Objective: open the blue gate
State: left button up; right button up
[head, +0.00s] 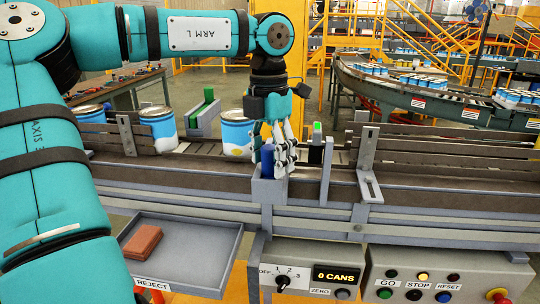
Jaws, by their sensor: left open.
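The blue gate (267,161) is a small upright blue block in a grey holder on the front rail of the conveyor. My left gripper (283,168) points down right beside it, with its pale fingers just to the right of and partly over the blue block. The gripper is open. I cannot tell whether a finger touches the gate. The fingers hide part of the gate and the belt behind. My right gripper is not in view.
Blue and white cans stand on the belt to the left, the nearest can (237,134) close to my gripper. A grey bracket (367,160) stands on the right.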

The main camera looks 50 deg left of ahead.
pick_arm(q)
jog(key=shift+a, duration=0.1)
notch_tip(320, 180, up, 12)
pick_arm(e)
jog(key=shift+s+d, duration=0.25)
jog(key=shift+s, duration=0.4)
pick_arm(q)
jog(key=shift+a, duration=0.1)
